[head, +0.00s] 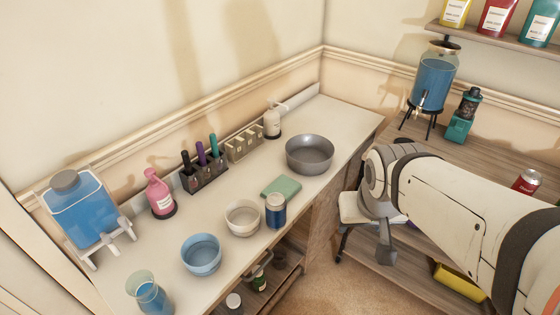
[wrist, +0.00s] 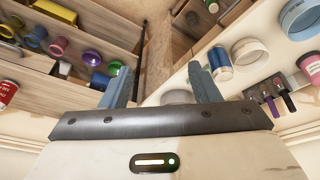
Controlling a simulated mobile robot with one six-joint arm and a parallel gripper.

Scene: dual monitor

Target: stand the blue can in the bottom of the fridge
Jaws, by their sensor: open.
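The blue can (head: 276,210) stands upright on the white counter, beside a green cloth-like block and a cream bowl. In the wrist view the blue can (wrist: 220,64) shows just right of my right finger, apart from it. My gripper (head: 384,245) hangs to the right of the counter in the head view, partly hidden by my arm. In the wrist view my gripper (wrist: 159,85) has its fingers wide apart with nothing between them. I cannot make out a fridge in either view.
A grey bowl (head: 310,153), cream bowl (head: 243,217) and blue bowl (head: 201,255) share the counter (head: 345,118) with bottles and a marker holder (head: 206,178). Bottles stand on a low shelf underneath. A wooden shelf (head: 480,143) with a drink dispenser (head: 436,83) stands at right.

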